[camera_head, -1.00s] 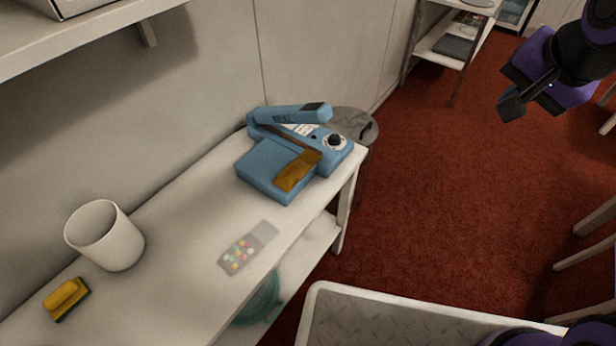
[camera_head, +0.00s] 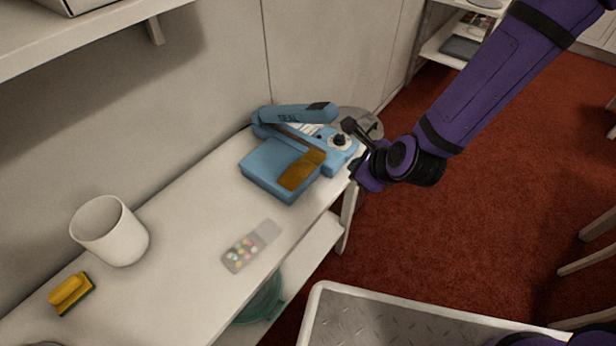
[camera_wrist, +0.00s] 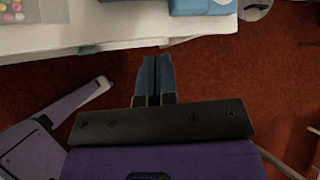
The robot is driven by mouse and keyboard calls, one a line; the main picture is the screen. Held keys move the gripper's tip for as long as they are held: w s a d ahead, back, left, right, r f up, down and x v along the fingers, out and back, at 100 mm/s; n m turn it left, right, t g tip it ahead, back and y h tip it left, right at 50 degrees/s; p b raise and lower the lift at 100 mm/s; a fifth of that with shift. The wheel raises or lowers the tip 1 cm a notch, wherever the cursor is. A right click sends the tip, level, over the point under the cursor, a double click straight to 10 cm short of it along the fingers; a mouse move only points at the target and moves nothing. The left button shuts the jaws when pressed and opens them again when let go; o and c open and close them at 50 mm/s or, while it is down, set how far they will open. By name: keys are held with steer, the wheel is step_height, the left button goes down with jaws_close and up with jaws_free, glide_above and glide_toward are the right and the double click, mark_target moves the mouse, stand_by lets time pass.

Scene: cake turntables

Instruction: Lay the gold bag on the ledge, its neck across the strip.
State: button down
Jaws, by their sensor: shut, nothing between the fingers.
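The gold bag (camera_head: 302,170) lies flat on the right part of the blue ledge (camera_head: 265,165), in front of the blue sealer (camera_head: 335,157). Its upper end reaches the sealer's body near the dark strip (camera_head: 284,132); I cannot tell whether its neck crosses the strip. The sealer's arm (camera_head: 292,114) is raised above the strip. My gripper (camera_head: 352,126) is shut and empty by the right end of the sealer, apart from the bag. In the wrist view its closed fingers (camera_wrist: 153,64) show against the carpet, just short of the table edge.
A clear bag of coloured sweets (camera_head: 247,250) lies on the white table (camera_head: 185,275). A white cup (camera_head: 110,232) and a yellow sponge-like block (camera_head: 72,293) stand at the left. A grey lidded bin (camera_head: 366,124) is behind the sealer. Red carpet is open at the right.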

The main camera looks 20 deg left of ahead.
mark_target(304, 178)
steer(key=a+f+m, duration=0.1)
steer(key=a+f, duration=0.2)
steer(key=a+f+m, duration=0.2)
steer(key=a+f, duration=0.1)
steer(key=f, duration=0.1)
steer(key=a+f+m, duration=0.2)
steer(key=a+f, duration=0.1)
steer(key=f, duration=0.1)
steer(key=shift+w+f+y, duration=0.2)
steer(key=shift+w+y, duration=0.1)
steer(key=shift+w, duration=0.1)
steer(key=shift+w+a+f, duration=0.1)
steer(key=shift+w+a, duration=0.7)
steer(key=shift+a, duration=0.15)
steer(key=shift+w+a, duration=0.65)
steer(key=w+a, duration=0.4)
steer(key=a, duration=0.1)
steer(key=shift+w+a, duration=0.3)
steer(key=shift+w, duration=0.1)
